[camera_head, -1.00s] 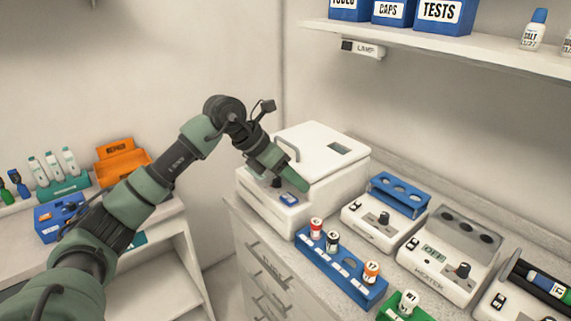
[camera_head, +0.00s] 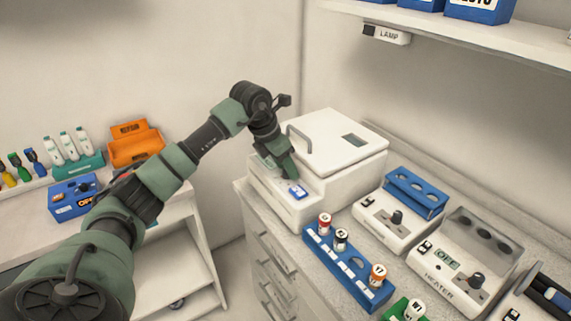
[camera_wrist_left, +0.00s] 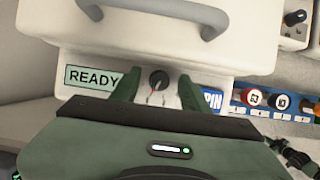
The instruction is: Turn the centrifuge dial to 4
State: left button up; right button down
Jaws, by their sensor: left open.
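The white centrifuge (camera_head: 345,150) stands at the far end of the counter, lid shut. In the head view the left gripper (camera_head: 285,172) hides the dial.
A grey lid handle (camera_wrist_left: 150,22) is just beyond the panel. A blue rack (camera_head: 348,268) with several capped vials is close to the centrifuge's right. A heater (camera_head: 462,262) stands farther along. A shelf (camera_head: 470,30) overhangs the back.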

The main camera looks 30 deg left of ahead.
pick_arm(q)
grip_shut()
jog(key=shift+n+y, duration=0.3)
jog(key=shift+n, duration=0.4)
pick_arm(e)
jog(key=shift+s+f, duration=0.2)
jog(key=shift+s, duration=0.5)
pick_arm(q)
grip_release()
pick_arm(e)
jog(key=shift+w, duration=0.15)
